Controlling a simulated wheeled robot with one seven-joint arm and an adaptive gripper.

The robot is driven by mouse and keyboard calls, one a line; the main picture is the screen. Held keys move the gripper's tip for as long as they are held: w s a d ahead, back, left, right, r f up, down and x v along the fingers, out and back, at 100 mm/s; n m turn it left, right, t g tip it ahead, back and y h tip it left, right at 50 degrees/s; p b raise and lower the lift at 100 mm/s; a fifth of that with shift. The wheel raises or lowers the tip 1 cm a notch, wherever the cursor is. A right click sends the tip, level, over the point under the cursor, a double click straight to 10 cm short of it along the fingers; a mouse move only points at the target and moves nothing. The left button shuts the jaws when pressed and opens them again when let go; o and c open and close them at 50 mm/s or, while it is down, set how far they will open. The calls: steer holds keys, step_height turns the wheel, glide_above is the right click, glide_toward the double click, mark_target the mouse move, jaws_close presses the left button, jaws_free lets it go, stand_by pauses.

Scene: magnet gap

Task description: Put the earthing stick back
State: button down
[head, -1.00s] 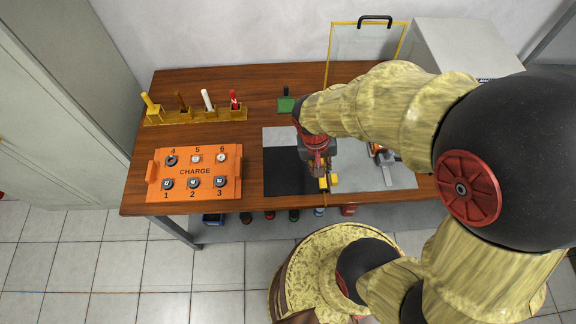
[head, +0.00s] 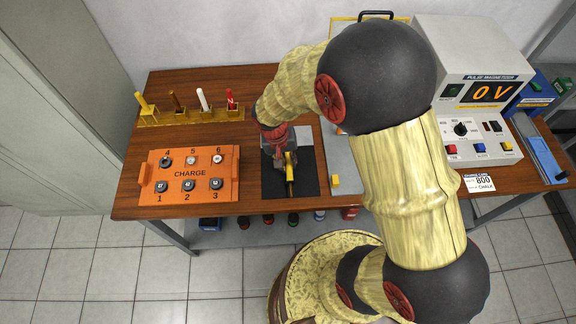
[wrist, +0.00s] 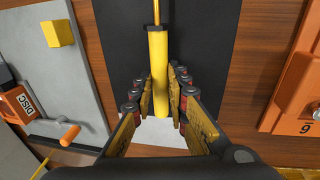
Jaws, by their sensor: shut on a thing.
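My gripper (head: 284,158) is over the black mat (head: 307,150) in the middle of the bench. It is shut on a yellow stick, the earthing stick (head: 290,188). In the wrist view the stick's thick yellow handle (wrist: 159,70) lies between the fingers (wrist: 162,100), and a thin yellow rod runs on from it toward the top. Whether the stick touches the mat I cannot tell. A yellow rack (head: 180,119) at the back left holds several upright handles, among them yellow (head: 142,102), white (head: 203,98) and red (head: 231,98).
An orange CHARGE box (head: 190,174) lies left of the mat. A grey panel (head: 340,160) with a yellow block (head: 335,181) lies right of it. My arm hides part of the bench's back.

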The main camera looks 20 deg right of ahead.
steer(key=shift+f, duration=0.75)
steer(key=c, duration=1.7)
jaws_free()
steer(key=shift+f, duration=0.15)
steer(key=shift+c, duration=0.2)
step_height(320, 180, up, 12)
steer(key=a+p, duration=0.2)
steer(key=p, duration=0.1)
step_height(320, 180, up, 12)
steer(key=f+n+t, duration=0.1)
steer(key=t, duration=0.1)
glide_above(289, 172)
steer(key=s+d+r+n+t+y, duration=0.1)
steer(key=s+r+n+t+y, duration=0.1)
steer(key=s+r, duration=0.9)
steer(key=shift+s+r+n+t, duration=0.35)
steer(key=shift+r+t, duration=0.3)
steer(key=shift+t, duration=0.25)
